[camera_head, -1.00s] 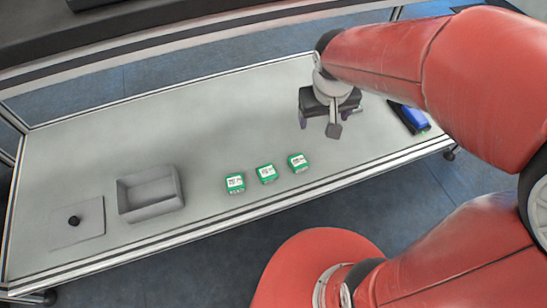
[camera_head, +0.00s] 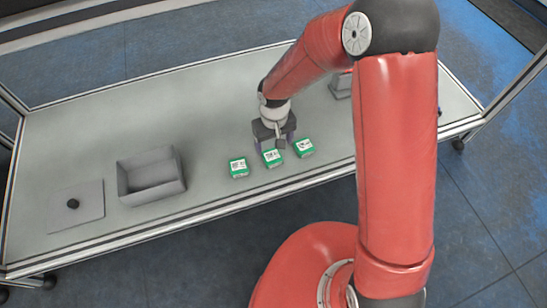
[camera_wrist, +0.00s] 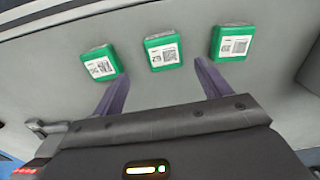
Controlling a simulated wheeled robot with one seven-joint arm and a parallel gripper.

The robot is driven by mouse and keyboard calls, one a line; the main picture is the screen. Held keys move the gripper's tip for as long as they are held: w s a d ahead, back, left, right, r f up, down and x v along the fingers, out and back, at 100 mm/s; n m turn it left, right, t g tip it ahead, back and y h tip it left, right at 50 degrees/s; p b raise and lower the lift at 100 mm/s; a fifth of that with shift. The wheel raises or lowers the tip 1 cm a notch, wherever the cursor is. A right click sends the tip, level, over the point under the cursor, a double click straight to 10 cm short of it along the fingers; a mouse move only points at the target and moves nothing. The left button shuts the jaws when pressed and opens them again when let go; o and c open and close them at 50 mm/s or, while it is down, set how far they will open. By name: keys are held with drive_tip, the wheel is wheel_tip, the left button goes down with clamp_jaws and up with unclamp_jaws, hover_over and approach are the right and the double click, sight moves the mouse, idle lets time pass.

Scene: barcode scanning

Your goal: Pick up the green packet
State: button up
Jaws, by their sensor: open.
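Three green packets with white printed labels lie in a row near the table's front edge. In the head view they are the left packet (camera_head: 238,167), the middle packet (camera_head: 272,158) and the right packet (camera_head: 304,147). In the wrist view the middle packet (camera_wrist: 163,51) lies beyond and between my open fingers, with one packet (camera_wrist: 101,62) to its left and one (camera_wrist: 232,42) to its right. My gripper (camera_wrist: 158,80) is open and empty. In the head view my gripper (camera_head: 274,143) is just behind and above the middle packet, partly covering it.
A grey open box (camera_head: 150,178) and a flat grey plate with a black knob (camera_head: 75,205) stand at the left of the table (camera_head: 120,115). A grey object (camera_head: 341,86) shows at the back right, partly behind my arm. The table's middle left is clear.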

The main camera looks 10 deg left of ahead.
sight(272, 155)
drive_tip(key=f, duration=0.4)
drive_tip(key=f+b, duration=0.1)
drive_tip(key=f, duration=0.1)
drive_tip(key=shift+s+a+f, duration=0.25)
drive_tip(key=shift+a+f, duration=0.05)
drive_tip(key=c, duration=1.2)
